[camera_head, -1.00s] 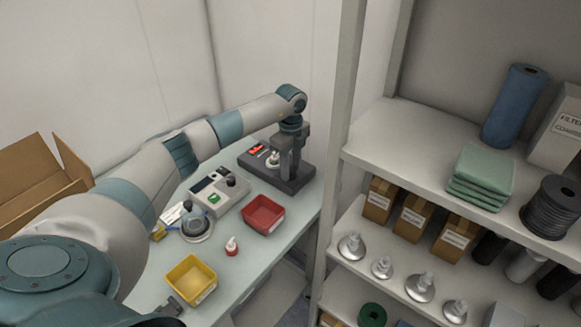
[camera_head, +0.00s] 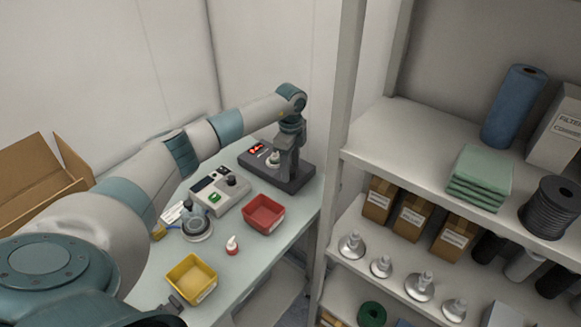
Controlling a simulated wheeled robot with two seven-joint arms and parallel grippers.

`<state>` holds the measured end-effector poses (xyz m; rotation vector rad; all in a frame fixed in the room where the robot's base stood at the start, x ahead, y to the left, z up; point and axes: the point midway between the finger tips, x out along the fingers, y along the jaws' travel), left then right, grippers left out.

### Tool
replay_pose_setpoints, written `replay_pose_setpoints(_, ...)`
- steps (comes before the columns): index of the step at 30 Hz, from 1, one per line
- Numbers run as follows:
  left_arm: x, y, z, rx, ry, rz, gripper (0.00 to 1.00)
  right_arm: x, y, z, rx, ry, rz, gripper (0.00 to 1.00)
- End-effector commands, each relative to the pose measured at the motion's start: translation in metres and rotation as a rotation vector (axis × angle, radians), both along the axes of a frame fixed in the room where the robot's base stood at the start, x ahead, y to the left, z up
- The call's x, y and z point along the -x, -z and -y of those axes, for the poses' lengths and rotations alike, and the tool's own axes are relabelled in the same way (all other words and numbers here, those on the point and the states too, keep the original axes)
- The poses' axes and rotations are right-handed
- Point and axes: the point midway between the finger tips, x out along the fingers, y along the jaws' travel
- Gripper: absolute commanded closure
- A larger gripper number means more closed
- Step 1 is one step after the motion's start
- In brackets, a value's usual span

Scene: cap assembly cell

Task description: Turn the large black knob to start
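A black knob (camera_head: 231,180) stands on the light grey control box (camera_head: 222,203), which also carries a green button (camera_head: 214,197) and a dark display. My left gripper (camera_head: 285,166) points down over the dark machine base (camera_head: 300,184), to the right of and behind the control box. It is apart from the knob. A pale metal part (camera_head: 273,158) sits on the machine beside it; I cannot tell if they touch. The left finger gap is too small to read. A dark piece of what seems my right gripper (camera_head: 176,303) shows at the bottom edge, mostly cut off.
A red bin (camera_head: 264,214), a yellow bin (camera_head: 191,278), a small red-and-white bottle (camera_head: 232,246) and a round metal fixture (camera_head: 197,227) stand on the table. A shelf post (camera_head: 339,150) rises close on the right. An open cardboard box (camera_head: 38,180) is at left.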

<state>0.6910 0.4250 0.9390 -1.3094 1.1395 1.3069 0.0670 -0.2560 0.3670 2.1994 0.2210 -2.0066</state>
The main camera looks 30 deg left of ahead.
Motion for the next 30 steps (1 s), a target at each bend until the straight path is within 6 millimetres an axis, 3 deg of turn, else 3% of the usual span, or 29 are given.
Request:
replay_pose_setpoints(11,0.001,0.000,0.001,0.001,0.002,-0.002,0.49,0.000,0.001,0.000,0.000,0.000,0.000,0.69)
replay_pose_setpoints(17,0.000,-0.012,0.001,0.002,0.003,0.000,0.49,0.000,0.006,0.000,0.000,0.000,0.000,0.69)
replay_pose_setpoints(23,-0.001,-0.039,0.001,0.001,0.003,0.002,0.49,0.000,0.016,0.000,0.000,0.000,0.000,0.69)
replay_pose_setpoints(30,0.000,-0.087,0.000,0.001,0.002,0.003,0.49,0.000,0.032,0.000,0.000,0.000,0.000,0.69)
